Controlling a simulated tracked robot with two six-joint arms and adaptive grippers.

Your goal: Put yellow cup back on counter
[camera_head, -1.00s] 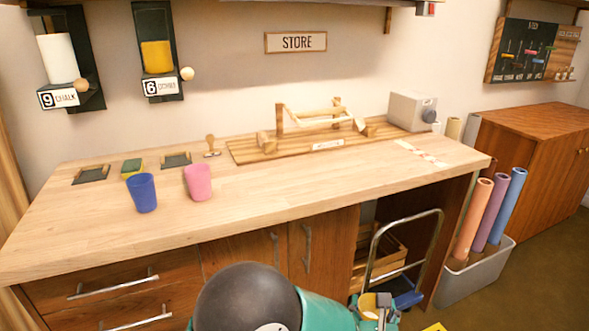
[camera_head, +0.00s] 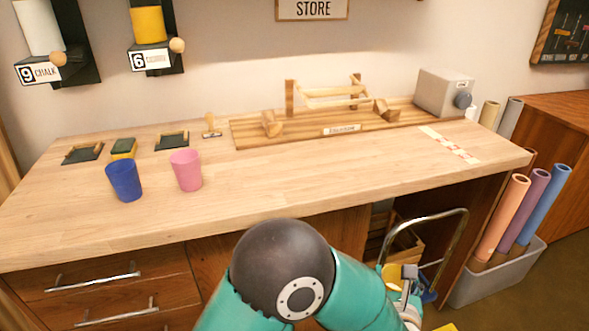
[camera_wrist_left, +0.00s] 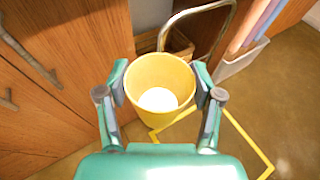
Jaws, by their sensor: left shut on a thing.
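The yellow cup (camera_wrist_left: 160,88) is upright between the two fingers of my left gripper (camera_wrist_left: 160,90) in the left wrist view, which is shut on it. I look down into its open top. In the head view the left gripper (camera_head: 408,285) and part of the yellow cup (camera_head: 391,273) show low at the right, partly hidden behind my arm, in front of the counter and below its top. The wooden counter (camera_head: 330,195) has a clear front middle. My right gripper is not in view.
A blue cup (camera_head: 124,181) and a pink cup (camera_head: 186,170) stand at the counter's left. A wooden rack (camera_head: 325,128) and a grey box (camera_head: 441,93) stand at the back. A cart handle (camera_head: 465,225) and a bin of rolls (camera_head: 497,273) are near the gripper.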

